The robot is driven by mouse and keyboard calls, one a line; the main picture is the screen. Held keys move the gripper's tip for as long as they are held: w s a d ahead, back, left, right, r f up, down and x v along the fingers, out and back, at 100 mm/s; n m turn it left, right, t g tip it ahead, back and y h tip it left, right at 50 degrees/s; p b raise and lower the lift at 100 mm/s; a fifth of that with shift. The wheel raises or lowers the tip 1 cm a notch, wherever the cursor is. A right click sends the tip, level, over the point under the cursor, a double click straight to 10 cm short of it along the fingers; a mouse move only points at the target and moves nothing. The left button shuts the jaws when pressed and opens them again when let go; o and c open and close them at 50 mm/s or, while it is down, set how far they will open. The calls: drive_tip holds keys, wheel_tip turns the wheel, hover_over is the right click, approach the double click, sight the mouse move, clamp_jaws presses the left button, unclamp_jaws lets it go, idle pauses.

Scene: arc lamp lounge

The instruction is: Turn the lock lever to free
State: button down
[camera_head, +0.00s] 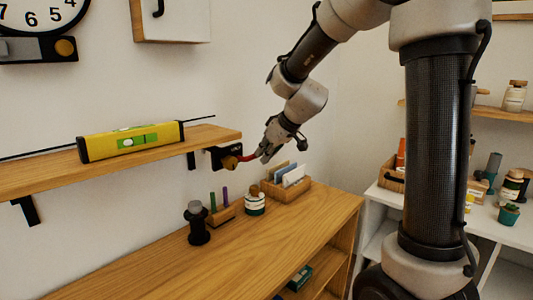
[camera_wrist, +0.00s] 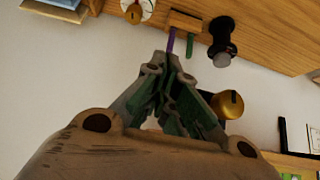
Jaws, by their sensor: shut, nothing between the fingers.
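The lock is a dark plate (camera_head: 216,153) on the wall under the right end of the wooden shelf. It has a brass knob (camera_head: 230,162) and a red lever (camera_head: 247,157) pointing right. My gripper (camera_head: 265,154) is at the lever's right end in the head view; whether it touches the lever I cannot tell. In the wrist view my gripper (camera_wrist: 167,66) has its fingers together, with nothing visible between them. The brass knob (camera_wrist: 229,104) shows just right of the fingers there. The red lever is hidden in that view.
A yellow spirit level (camera_head: 130,141) lies on the shelf (camera_head: 210,138) above. Below, the wooden cabinet top (camera_head: 285,235) holds a dark grinder-like object (camera_head: 197,223), a pen holder (camera_head: 222,214), a jar (camera_head: 255,204) and a card box (camera_head: 290,190). White shelving stands at right.

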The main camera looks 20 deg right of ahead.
drive_tip(key=shift+d+f+m+g+y, duration=0.2)
drive_tip(key=shift+f+m+g+y, duration=0.25)
drive_tip(key=shift+y, duration=0.45)
idle(0.3)
drive_tip(key=f+m+g+y, duration=0.1)
drive_tip(key=y, duration=0.2)
drive_tip(key=a+f+m+g+y, duration=0.1)
drive_tip(key=f+m+y, duration=0.1)
drive_tip(key=y, duration=0.1)
drive_tip(key=s+a+f+m+g+y, duration=0.1)
drive_tip(key=f+m+y, duration=0.1)
drive_tip(key=y, duration=0.2)
drive_tip(key=shift+s+a+f, duration=0.1)
drive_tip(key=shift+a+f, duration=0.05)
idle(0.6)
idle(1.4)
drive_tip(key=s+r+v, duration=0.1)
drive_tip(key=v, duration=1.2)
drive_tip(key=shift+s, duration=0.3)
